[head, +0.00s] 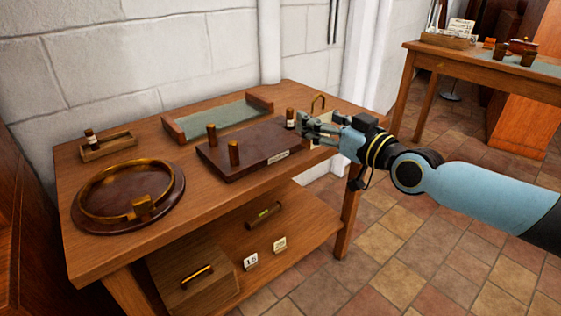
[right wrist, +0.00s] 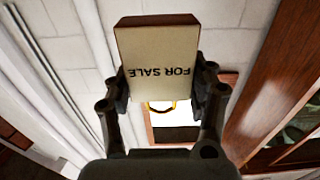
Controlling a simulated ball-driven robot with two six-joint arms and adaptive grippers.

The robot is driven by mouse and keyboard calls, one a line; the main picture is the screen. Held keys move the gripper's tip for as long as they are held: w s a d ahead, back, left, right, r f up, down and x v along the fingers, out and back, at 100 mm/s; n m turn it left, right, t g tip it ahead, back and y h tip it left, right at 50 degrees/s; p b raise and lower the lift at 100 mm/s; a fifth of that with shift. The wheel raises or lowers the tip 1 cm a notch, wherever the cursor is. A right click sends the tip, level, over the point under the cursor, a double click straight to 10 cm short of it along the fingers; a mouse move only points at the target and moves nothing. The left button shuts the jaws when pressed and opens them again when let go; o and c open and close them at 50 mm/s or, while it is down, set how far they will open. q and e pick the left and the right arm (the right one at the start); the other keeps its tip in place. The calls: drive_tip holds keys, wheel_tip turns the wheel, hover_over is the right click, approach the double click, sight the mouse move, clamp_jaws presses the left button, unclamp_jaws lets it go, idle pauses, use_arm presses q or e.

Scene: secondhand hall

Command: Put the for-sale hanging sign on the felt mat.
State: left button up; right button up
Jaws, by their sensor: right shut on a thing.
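My right gripper (head: 306,126) is shut on the for-sale hanging sign (right wrist: 158,66), a cream board with "FOR SALE" upside down in the right wrist view. The board sits between the two fingers (right wrist: 160,88), and a brass loop shows beyond it. In the head view the loop (head: 318,103) rises behind the gripper, and most of the board is hidden. The gripper is near the table's right end; its height above the table is unclear. A grey-green felt mat (head: 222,121) lies between wooden rails at the back of the table, left of the gripper, with nothing on it. My left gripper is out of view.
A dark board (head: 225,163) with several small cylinders stands in front of the mat. A round brass-ringed stand (head: 80,215) and a small tray (head: 107,150) with a bottle are at left. Drawers and number tags are below. Another table (head: 480,58) stands at the right.

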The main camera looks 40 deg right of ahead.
drive_tip(key=w+a+f+b, duration=0.1)
drive_tip(key=w+f+b, duration=0.1)
drive_tip(key=w+a+f+b, duration=0.1)
drive_tip(key=w+f+b, duration=0.1)
drive_tip(key=w, duration=0.1)
drive_tip(key=w+a+f+b, duration=0.1)
drive_tip(key=w+f+b, duration=0.1)
drive_tip(key=w+b, duration=0.1)
drive_tip(key=shift+w, duration=0.2)
drive_tip(key=shift+w+a, duration=0.2)
drive_tip(key=shift+w, duration=0.05)
drive_tip(key=shift+f, duration=0.15)
drive_tip(key=shift+f+b, duration=1.95)
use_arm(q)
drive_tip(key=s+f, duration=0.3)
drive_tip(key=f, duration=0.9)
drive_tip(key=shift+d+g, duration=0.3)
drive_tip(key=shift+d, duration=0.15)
use_arm(e)
drive_tip(key=o, duration=1.2)
drive_tip(key=shift+r, duration=0.1)
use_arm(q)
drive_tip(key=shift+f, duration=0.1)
